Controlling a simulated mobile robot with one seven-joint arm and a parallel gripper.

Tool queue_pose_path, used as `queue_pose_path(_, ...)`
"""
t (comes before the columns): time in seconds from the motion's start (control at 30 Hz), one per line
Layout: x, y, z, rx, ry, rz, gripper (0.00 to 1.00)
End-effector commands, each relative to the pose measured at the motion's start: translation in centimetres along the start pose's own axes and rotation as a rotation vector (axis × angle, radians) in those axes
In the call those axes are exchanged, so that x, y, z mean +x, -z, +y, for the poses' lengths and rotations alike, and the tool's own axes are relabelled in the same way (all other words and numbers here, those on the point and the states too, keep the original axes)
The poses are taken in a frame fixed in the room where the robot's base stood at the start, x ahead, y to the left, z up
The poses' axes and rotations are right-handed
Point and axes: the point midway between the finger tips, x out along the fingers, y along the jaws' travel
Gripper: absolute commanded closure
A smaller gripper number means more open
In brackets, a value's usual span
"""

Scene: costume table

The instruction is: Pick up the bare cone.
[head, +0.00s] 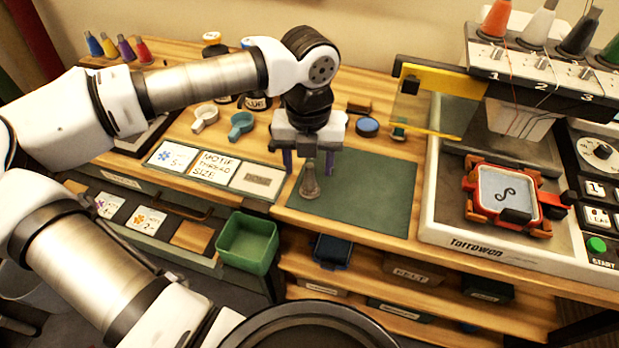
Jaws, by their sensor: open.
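The bare cone (309,186), a small grey-brown tapered piece with no thread on it, stands on the left part of the green mat (372,195). My gripper (308,168) points down over it. Its two dark fingers are apart, one to the left of the cone's upper part and one to the right. I cannot tell whether either finger touches the cone. The gripper body is above the cone's top.
The embroidery machine (455,238) with threaded cones and a red hoop (500,195) stands at the right. Cards (215,167) lie left of the mat. A green bin (247,243) sits below the table's front edge. The mat's right side is clear.

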Motion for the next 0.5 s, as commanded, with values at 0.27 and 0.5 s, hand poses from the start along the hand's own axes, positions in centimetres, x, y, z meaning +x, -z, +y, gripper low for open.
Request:
queue_pose_path(0.27,3.8,-0.1,-0.2,0.002,0.002,0.002,0.46)
queue_pose_path(0.5,4.4,-0.1,-0.2,0.002,0.001,0.000,0.46)
